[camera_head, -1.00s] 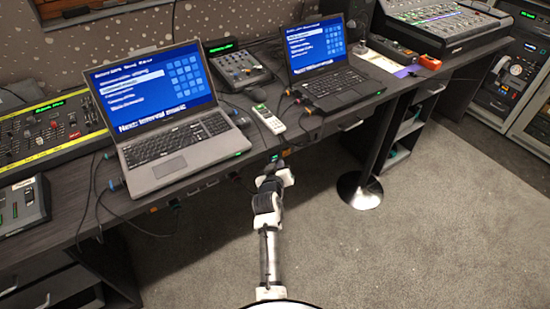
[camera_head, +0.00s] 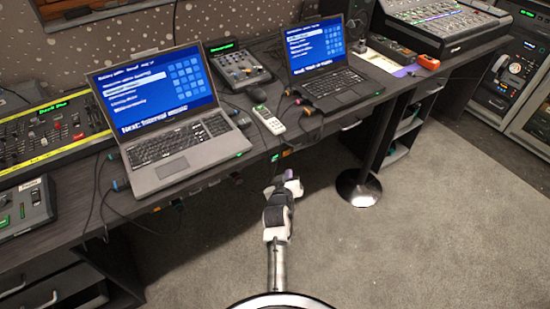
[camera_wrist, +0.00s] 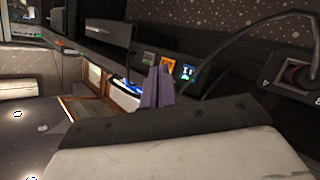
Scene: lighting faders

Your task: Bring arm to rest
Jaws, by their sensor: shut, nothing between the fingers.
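My arm (camera_head: 277,225) reaches out from the bottom of the head view, over the carpet in front of the desk. My gripper (camera_wrist: 160,87) shows in the wrist view as two purple-grey fingers standing close together, shut, with nothing held. In the head view the arm's end is small and lies just in front of the desk's front edge, below the white remote. Contact with the desk cannot be told.
The desk (camera_head: 78,226) holds a grey laptop (camera_head: 170,170), a black laptop (camera_head: 342,102), a white remote (camera_head: 268,119) and several mixers. Cables hang at its front edge. A round-based pole (camera_head: 358,189) stands right of my arm. Carpet (camera_head: 440,230) is clear at the right.

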